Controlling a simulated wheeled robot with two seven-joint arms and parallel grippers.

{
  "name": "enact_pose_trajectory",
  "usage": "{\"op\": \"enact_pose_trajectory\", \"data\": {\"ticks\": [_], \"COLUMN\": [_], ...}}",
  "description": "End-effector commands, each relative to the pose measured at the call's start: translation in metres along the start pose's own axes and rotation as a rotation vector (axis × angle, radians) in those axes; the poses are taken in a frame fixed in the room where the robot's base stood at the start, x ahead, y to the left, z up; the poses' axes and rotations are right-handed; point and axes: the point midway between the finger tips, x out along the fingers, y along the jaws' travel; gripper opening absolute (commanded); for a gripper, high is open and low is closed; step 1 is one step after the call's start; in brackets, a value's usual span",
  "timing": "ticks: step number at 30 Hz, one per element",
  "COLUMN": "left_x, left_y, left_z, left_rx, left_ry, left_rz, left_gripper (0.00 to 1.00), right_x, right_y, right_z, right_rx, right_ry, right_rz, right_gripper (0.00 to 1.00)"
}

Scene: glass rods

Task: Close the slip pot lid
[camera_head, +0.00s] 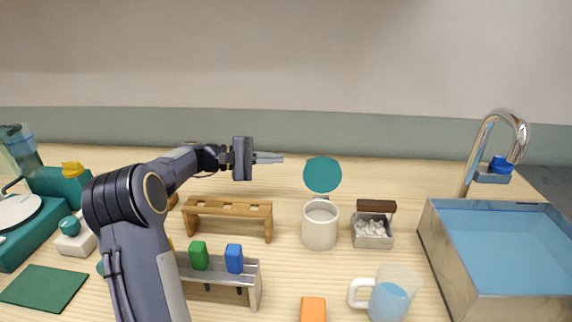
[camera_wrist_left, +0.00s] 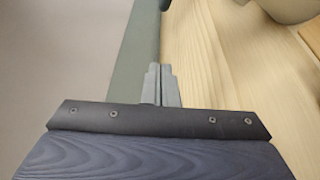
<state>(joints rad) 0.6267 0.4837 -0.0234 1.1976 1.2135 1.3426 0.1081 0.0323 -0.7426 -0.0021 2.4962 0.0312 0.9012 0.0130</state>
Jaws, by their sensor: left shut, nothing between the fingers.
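The slip pot (camera_head: 319,228) is a white cylindrical pot standing on the wooden counter. Its round teal lid (camera_head: 322,174) stands open, upright at the pot's back rim, so the pot's mouth shows. My left gripper (camera_head: 282,157) is shut and empty, pointing right, to the left of the lid and a little higher in the head view. It does not touch the lid. In the left wrist view the closed fingertips (camera_wrist_left: 159,68) show against the counter's back edge. A pale rounded thing is partly cut off at that view's top right. My right gripper is not in view.
A wooden rack (camera_head: 228,206) stands left of the pot. A small box of white pieces (camera_head: 372,230) is at its right. In front are a metal rack (camera_head: 225,268), an orange block (camera_head: 313,309) and a jug (camera_head: 388,295). A sink (camera_head: 440,250) is at right.

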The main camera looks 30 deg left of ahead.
Motion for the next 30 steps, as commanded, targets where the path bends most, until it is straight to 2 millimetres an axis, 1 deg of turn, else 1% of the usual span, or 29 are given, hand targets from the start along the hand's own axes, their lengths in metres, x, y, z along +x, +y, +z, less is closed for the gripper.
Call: {"op": "enact_pose_trajectory", "data": {"ticks": [9, 13, 15, 18, 21, 24, 30], "left_x": [0.067, 0.093, 0.083, 0.079, 0.076, 0.075, 0.075], "left_y": [-0.001, 0.000, 0.001, 0.001, 0.000, 0.000, -0.001], "left_z": [0.003, 0.003, 0.016, 0.028, 0.035, 0.039, 0.040], "left_rx": [0.000, 0.001, 0.003, 0.002, 0.001, 0.002, 0.001], "left_ry": [-0.006, -0.006, -0.001, 0.000, -0.001, -0.001, -0.001], "left_rz": [-0.005, -0.004, -0.002, -0.003, -0.004, -0.004, -0.004], "left_gripper": [0.00, 0.00, 0.00, 0.00, 0.00, 0.00, 0.00], "right_x": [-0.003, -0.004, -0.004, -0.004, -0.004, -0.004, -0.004], "right_y": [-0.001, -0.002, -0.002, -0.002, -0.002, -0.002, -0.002], "right_z": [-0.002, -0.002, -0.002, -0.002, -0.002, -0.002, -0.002], "right_rx": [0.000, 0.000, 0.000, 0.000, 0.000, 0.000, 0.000], "right_ry": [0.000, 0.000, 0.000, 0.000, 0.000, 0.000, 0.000], "right_rz": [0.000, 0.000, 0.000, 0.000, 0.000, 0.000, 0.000], "right_gripper": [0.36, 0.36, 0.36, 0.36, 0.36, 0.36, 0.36]}}
